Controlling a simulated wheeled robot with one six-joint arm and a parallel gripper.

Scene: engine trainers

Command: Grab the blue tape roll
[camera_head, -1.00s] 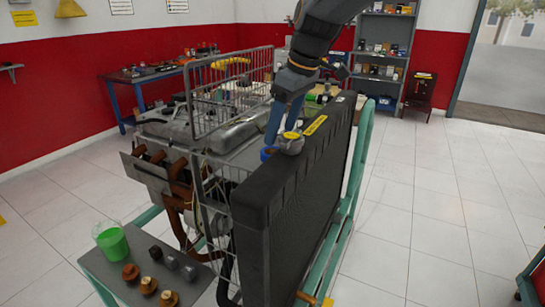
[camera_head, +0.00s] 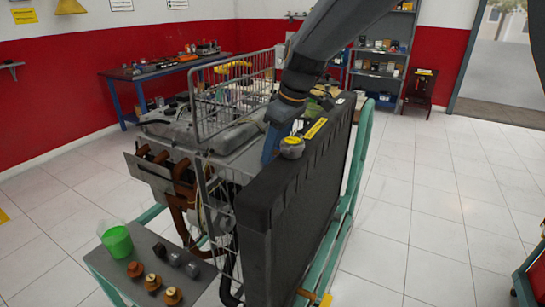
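My gripper (camera_head: 271,147) points down at the top edge of the black radiator, with its blue fingers just left of a grey cap with a yellow top (camera_head: 292,145). I see the fingers nearly edge-on, so the gap between them does not show. I cannot make out the blue tape roll apart from the blue fingers; it may be hidden behind or between them. Whether the gripper holds anything cannot be told.
The black radiator (camera_head: 300,200) stands upright in front of the engine (camera_head: 215,140), on a green frame (camera_head: 362,150). A wire guard (camera_head: 235,95) rises left of my arm. A grey tray (camera_head: 150,262) holds a green cup (camera_head: 117,241) and several knobs.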

